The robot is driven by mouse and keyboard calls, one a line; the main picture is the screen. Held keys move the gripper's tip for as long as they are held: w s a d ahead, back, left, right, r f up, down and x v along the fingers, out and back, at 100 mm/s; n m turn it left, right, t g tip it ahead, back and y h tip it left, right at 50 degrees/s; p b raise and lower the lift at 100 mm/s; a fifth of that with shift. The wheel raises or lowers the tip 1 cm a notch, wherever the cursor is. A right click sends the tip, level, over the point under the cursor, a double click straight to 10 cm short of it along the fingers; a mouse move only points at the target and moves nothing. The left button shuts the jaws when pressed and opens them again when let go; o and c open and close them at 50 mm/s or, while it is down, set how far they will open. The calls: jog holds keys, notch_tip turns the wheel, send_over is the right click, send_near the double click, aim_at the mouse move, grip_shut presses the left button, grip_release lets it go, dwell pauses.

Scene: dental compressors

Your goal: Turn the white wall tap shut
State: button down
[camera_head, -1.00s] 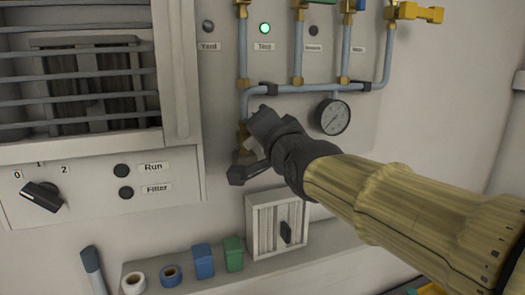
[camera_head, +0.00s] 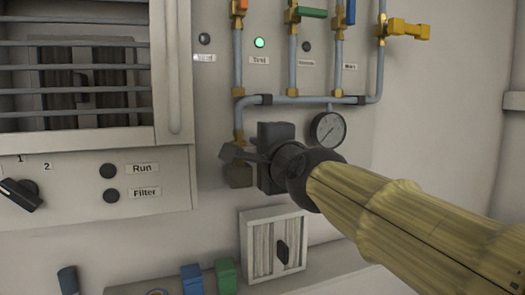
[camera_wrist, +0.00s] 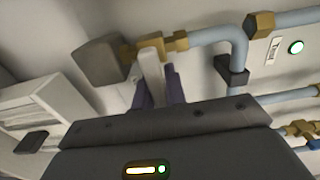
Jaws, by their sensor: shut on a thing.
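The white wall tap's pale lever handle (camera_wrist: 151,72) stands between my gripper's fingers in the wrist view, next to a brass fitting (camera_wrist: 176,41) on the blue-grey pipe. My gripper (camera_wrist: 157,88) is shut on this handle. In the head view my gripper (camera_head: 233,153) is at the lower end of the left pipe, below its brass fitting (camera_head: 239,137). Its dark body hides most of the tap there, and I cannot make out the handle in that view.
A brown-grey block (camera_wrist: 98,61) sits beside the tap. A pressure gauge (camera_head: 328,129) is close to the right of my gripper. Pipes with green (camera_head: 312,13) and yellow (camera_head: 408,28) taps are above. A small wall box (camera_head: 273,243) is below, and a louvred panel (camera_head: 75,75) is left.

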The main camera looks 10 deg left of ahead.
jog(key=shift+f, duration=0.1)
jog(key=c, duration=1.4)
grip_release()
jog(key=shift+c, duration=0.2)
